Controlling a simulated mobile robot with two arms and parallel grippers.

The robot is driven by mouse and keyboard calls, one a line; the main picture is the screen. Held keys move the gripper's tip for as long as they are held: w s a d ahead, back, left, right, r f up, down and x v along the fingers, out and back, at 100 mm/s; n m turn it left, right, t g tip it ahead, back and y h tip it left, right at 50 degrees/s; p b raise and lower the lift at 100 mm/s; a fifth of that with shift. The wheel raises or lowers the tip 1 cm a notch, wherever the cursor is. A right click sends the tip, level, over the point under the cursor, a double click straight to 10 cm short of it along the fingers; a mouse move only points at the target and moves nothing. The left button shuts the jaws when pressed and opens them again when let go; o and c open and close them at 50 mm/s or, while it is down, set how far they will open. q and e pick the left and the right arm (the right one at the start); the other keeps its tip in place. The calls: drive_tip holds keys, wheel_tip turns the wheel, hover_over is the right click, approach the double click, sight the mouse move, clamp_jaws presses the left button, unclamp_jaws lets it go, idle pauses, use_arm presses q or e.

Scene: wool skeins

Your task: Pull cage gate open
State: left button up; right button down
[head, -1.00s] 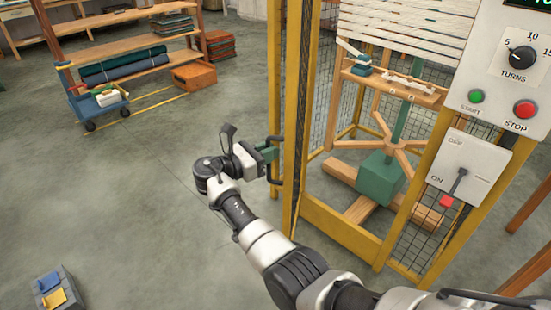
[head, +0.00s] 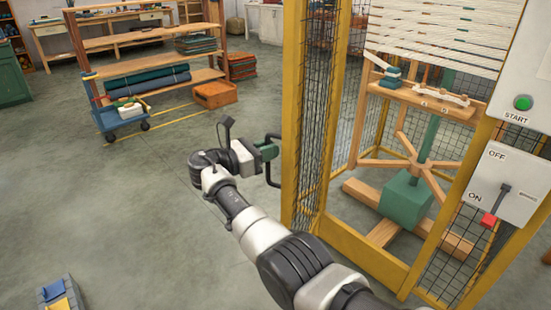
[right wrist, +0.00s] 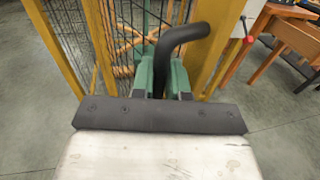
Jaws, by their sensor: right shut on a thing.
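The cage gate (head: 294,110) is a yellow-framed mesh panel at the left of the yellow cage (head: 362,248). It stands swung outward, leaving the cage front open beside it. My right gripper (head: 268,151) reaches from below to the gate's black handle (head: 270,178) on its left side. In the right wrist view my green fingers (right wrist: 162,78) are shut around the black handle (right wrist: 183,38), with a yellow post behind. Part of the handle is hidden by the gripper. My left gripper is in neither view.
Inside the cage stand a wooden swift with a green block (head: 406,198) and strung white yarn (head: 440,35). A switch box (head: 506,185) with a red-tipped lever is at right. A blue cart (head: 122,120) and shelves stand back left.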

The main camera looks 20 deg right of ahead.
use_arm(q)
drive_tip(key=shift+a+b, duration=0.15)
drive_tip(key=shift+b, duration=0.5)
use_arm(e)
drive_tip(key=shift+w+a, duration=0.5)
drive_tip(key=shift+w, duration=0.1)
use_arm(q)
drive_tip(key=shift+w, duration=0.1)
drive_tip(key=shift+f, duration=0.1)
use_arm(e)
drive_tip(key=c, duration=1.2)
unclamp_jaws()
drive_tip(key=shift+o, duration=0.2)
drive_tip(key=shift+r, duration=0.1)
